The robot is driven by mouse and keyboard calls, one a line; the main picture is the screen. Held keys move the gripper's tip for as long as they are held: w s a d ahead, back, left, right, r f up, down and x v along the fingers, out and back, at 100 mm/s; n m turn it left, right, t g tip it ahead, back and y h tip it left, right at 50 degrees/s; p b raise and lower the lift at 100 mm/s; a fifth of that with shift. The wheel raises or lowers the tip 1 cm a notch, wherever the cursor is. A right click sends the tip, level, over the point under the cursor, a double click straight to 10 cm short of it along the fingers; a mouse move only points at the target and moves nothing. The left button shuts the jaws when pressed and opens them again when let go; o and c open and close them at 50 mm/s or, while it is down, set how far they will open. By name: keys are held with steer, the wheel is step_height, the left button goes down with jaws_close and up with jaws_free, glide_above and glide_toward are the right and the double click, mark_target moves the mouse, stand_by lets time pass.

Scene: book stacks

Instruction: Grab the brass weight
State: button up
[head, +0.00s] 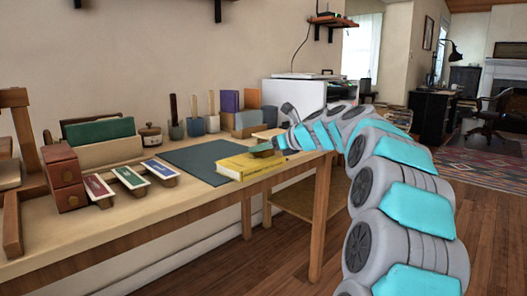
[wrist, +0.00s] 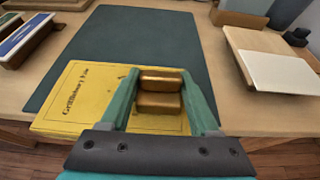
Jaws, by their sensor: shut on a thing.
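The brass weight (wrist: 160,84) is a shiny brown-gold block with a groove across it. In the wrist view it sits between the two green fingers of my gripper (wrist: 162,76), which is shut on it. It is over the yellow book (wrist: 84,95), near the front edge of the table. In the head view my gripper (head: 264,148) is low above the yellow book (head: 240,167), and the weight is largely hidden by the fingers. I cannot tell whether the weight still touches the book.
A dark green mat (head: 197,160) lies behind the book. Three colored label holders (head: 131,180) and red-brown boxes (head: 65,178) stand to the left. Brush pots (head: 196,125) and upright books (head: 240,115) are at the back. A wooden board with a white pad (wrist: 285,73) is right of the gripper.

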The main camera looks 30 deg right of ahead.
jaws_close()
steer(key=shift+r, duration=0.1)
stand_by(0.5)
